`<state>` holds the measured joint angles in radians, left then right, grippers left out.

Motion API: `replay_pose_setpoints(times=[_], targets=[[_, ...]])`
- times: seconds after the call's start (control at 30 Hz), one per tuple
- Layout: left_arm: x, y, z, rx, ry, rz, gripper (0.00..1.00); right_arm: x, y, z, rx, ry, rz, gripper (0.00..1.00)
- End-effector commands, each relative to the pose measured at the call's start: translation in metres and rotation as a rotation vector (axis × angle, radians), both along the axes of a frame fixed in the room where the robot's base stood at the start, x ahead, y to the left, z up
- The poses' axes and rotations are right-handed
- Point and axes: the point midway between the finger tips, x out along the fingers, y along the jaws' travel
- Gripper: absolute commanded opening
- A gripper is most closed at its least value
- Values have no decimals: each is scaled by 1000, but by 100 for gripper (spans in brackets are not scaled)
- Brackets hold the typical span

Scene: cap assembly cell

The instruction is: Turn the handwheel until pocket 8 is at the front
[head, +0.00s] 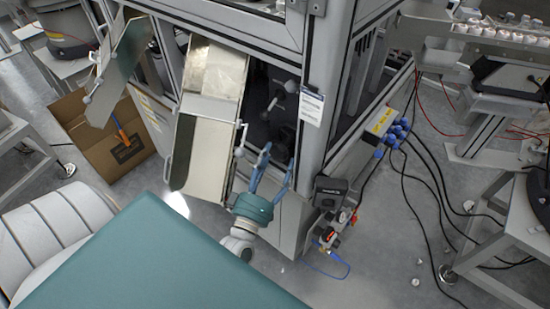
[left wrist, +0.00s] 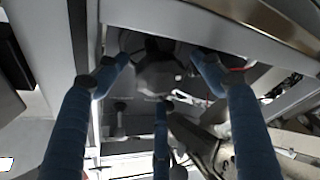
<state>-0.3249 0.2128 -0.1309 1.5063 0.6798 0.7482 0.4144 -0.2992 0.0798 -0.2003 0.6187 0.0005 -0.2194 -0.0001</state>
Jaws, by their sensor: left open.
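My left gripper (head: 277,168) is at the open lower bay of the machine cabinet, fingers pointing up into the opening. Its blue fingers are spread and empty, and they also show in the left wrist view (left wrist: 162,72). In the dark bay beyond the fingertips is a grey knob on a shaft (head: 290,87), perhaps part of the handwheel. In the left wrist view a dark round part (left wrist: 158,76) lies between the fingers; I cannot tell surely that it is the handwheel. The fingers appear apart from it. No pocket numbers are legible. My right gripper is not in view.
The cabinet's corner post (head: 318,100) with a white label stands close on the right. A cardboard box (head: 105,140) is on the floor at left. Cables and blue connectors (head: 395,138) are at right.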

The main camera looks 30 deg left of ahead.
Motion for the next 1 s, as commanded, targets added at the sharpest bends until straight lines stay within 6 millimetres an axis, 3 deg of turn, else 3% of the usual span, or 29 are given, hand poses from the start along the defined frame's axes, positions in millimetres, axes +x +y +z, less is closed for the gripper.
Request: replay_pose_setpoints(times=[0.43,0.9,1.0], targets=[[-60,-14,-19,-1,10,-2,70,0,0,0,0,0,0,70],[-68,-15,-22,1,12,-1,70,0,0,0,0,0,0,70],[-66,-21,-40,26,62,-17,70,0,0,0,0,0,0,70]])
